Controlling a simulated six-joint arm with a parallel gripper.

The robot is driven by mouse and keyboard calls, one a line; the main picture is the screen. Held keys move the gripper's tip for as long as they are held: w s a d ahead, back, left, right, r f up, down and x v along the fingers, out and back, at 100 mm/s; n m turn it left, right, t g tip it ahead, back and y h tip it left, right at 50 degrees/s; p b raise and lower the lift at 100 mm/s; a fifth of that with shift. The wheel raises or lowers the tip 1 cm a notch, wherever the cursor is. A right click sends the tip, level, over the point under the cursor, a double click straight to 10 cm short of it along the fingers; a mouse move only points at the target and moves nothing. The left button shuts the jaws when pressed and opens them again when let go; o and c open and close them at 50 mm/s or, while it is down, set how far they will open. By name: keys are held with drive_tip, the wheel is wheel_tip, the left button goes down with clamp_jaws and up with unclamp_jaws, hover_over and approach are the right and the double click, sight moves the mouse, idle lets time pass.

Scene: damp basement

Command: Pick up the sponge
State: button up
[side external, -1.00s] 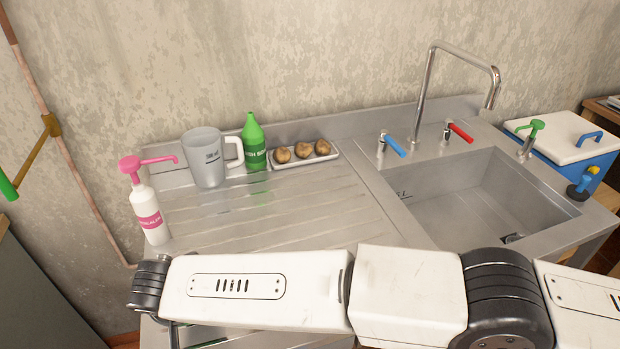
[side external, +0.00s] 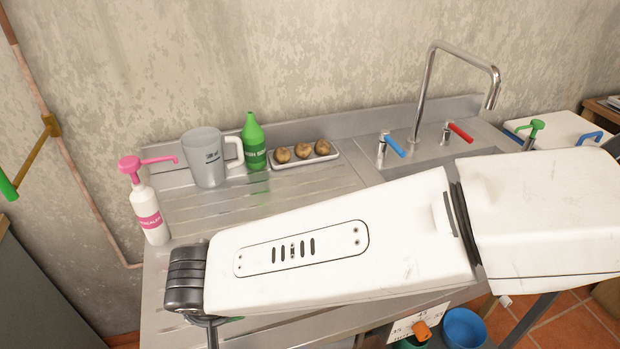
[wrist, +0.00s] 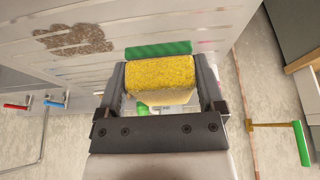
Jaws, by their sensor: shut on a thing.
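The sponge (wrist: 160,73) is yellow, with a green strip (wrist: 158,48) along its far edge in the wrist view. My gripper (wrist: 161,82) is shut on it, one dark finger at each side. A paler part shows below the yellow face. I cannot tell whether the sponge touches the worktop behind it. In the side external view my arm hides the sponge and most of the gripper.
A pink-topped pump bottle (side external: 150,215), grey jug (side external: 205,160), green bottle (side external: 254,145) and tray (side external: 326,156) of brown lumps stand on the drainboard. The tap (side external: 428,90) rises behind. A brown patch (wrist: 73,40) marks the ridged surface. A blue bucket (side external: 464,328) is below.

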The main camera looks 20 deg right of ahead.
drive_tip(key=shift+s+d+r, duration=0.4)
drive_tip(key=shift+s+d, duration=0.2)
drive_tip(key=shift+d, duration=0.05)
drive_tip(key=shift+s+d+r, duration=0.35)
drive_tip(key=shift+s+d, duration=0.25)
drive_tip(key=shift+d, duration=0.1)
drive_tip(key=shift+s+d+r, duration=0.4)
drive_tip(key=shift+s+d, duration=0.2)
drive_tip(key=shift+d, duration=0.05)
drive_tip(key=w+d+f, duration=0.1)
drive_tip(key=w+d, duration=0.3)
drive_tip(key=d, duration=0.5)
drive_tip(key=w+d+f, duration=0.2)
drive_tip(key=w+d, duration=0.2)
drive_tip(key=d, duration=0.5)
drive_tip(key=w+d+f, duration=0.1)
drive_tip(key=w+d, duration=0.3)
drive_tip(key=d, duration=0.5)
drive_tip(key=d+f, duration=0.3)
drive_tip(key=d, duration=1.5)
drive_tip(key=w+d+f+m+h, duration=0.1)
drive_tip(key=w+d+f+m, duration=0.3)
drive_tip(key=w+d+f, duration=0.5)
drive_tip(key=shift+w+d+f+m+h, duration=0.35)
drive_tip(key=shift+d+f, duration=0.8)
drive_tip(key=shift+f, duration=0.7)
drive_tip(key=shift+f, duration=0.1)
